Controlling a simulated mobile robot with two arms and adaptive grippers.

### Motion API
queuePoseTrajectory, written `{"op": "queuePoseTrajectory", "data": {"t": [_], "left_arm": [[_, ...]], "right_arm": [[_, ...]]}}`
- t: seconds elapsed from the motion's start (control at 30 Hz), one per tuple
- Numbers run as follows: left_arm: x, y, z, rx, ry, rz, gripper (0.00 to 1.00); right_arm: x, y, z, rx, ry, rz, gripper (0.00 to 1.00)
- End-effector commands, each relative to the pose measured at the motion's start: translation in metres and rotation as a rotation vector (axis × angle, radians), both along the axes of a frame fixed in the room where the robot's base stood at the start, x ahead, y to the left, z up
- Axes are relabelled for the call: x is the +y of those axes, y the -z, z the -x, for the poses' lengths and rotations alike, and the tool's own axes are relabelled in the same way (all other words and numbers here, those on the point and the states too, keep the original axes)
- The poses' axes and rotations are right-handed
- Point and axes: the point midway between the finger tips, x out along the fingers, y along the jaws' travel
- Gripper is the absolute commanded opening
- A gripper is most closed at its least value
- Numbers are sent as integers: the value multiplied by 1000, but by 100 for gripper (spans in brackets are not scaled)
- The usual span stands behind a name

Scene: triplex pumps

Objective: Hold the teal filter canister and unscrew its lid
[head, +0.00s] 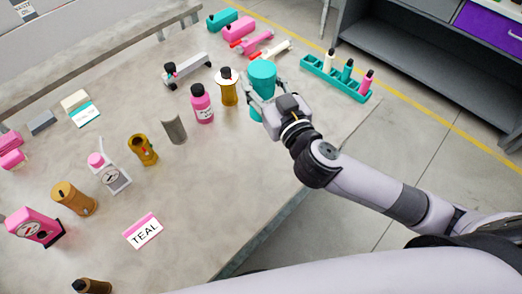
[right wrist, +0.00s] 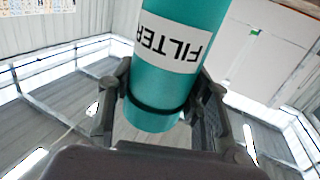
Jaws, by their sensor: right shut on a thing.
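The teal filter canister (head: 262,73) is upright near the far right edge of the grey table. My right gripper (head: 265,90) is shut around it from the front right. In the right wrist view the canister (right wrist: 180,45) lies between the two fingers of this gripper (right wrist: 165,98), with its white FILTER label upside down. A dark ring runs around it near the fingers, with a short teal end piece, apparently the lid (right wrist: 152,119), beyond. I cannot tell whether its base touches the table. My left gripper is not in view.
An amber bottle (head: 228,91) and a pink bottle (head: 202,106) stand just left of the canister. A teal rack (head: 336,79) with small bottles is to the right. A TEAL card (head: 143,231) lies in front. The table's front right is clear.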

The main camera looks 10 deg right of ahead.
Motion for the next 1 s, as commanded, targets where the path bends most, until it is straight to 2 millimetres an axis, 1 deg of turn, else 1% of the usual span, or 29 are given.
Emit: {"op": "queuePoseTrajectory", "data": {"t": [0.13, 0.4, 0.5, 0.63, 0.8, 1.0], "left_arm": [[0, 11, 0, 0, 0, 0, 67], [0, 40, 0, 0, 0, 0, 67], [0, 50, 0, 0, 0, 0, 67], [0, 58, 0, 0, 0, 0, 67], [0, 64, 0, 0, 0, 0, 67], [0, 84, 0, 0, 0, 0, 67]], "right_arm": [[0, 29, -1, 6, 1, -1, 0], [0, 105, 0, 6, 2, -3, 0], [0, 129, 0, 5, 1, -2, 0], [0, 149, 0, 4, 0, -2, 0], [1, 160, -1, -1, 0, -2, 0], [1, 193, -1, 2, 1, -3, 0]]}}
